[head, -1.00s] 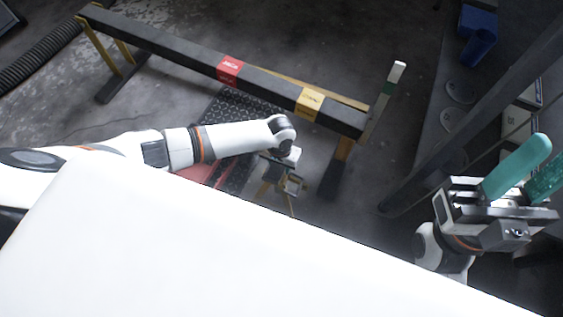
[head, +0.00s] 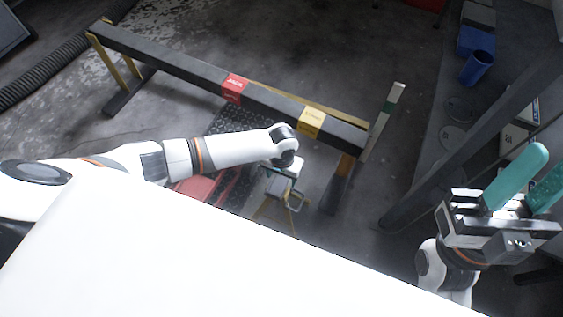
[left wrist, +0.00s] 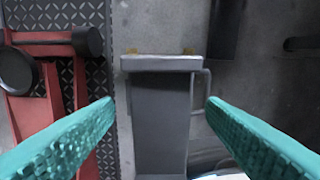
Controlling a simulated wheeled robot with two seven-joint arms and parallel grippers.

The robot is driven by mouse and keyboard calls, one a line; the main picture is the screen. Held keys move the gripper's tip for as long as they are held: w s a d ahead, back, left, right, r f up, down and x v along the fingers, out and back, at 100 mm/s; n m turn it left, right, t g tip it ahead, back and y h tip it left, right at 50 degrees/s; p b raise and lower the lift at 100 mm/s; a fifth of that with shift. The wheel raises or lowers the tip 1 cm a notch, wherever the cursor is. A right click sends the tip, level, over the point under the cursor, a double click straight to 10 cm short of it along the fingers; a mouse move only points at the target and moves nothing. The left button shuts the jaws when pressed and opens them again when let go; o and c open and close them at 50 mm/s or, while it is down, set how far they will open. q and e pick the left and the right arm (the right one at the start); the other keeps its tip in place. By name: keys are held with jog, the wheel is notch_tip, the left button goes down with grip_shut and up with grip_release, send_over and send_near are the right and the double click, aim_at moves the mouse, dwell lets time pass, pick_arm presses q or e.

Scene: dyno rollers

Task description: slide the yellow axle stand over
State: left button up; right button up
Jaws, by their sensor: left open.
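The yellow axle stand (head: 266,209) stands on the floor below my left arm, with thin yellow legs partly hidden by the white surface in front. In the left wrist view its grey top and post (left wrist: 160,95) lie between my left gripper's (left wrist: 159,103) two teal fingers, with a loop handle at the right and small yellow parts at the top. The left fingers are wide apart, with gaps on both sides of the post.
A long black beam on legs, with a red label (head: 234,87) and a yellow label (head: 311,122), stands behind. A red frame (left wrist: 45,45) on dark tread plate lies left of the stand. Blue bins (head: 477,67) are at the back right. Floor right of the stand looks mostly clear.

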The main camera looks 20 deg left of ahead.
pick_arm(q)
notch_tip(320, 180, up, 4)
jog(key=shift+r+p, duration=0.25)
jog(key=shift+p, duration=0.7)
notch_tip(320, 180, up, 3)
jog(key=shift+f+p, duration=0.1)
jog(key=shift+p, duration=0.5)
jog(key=shift+r, duration=0.25)
pick_arm(e)
jog(key=w+a+f+g+h, duration=0.1)
jog(key=w+f+g+h, duration=0.2)
jog(key=w+f+g, duration=0.4)
jog(key=shift+w+a+g, duration=0.3)
jog(key=shift+w+g, duration=1)
jog(key=shift+w, duration=0.45)
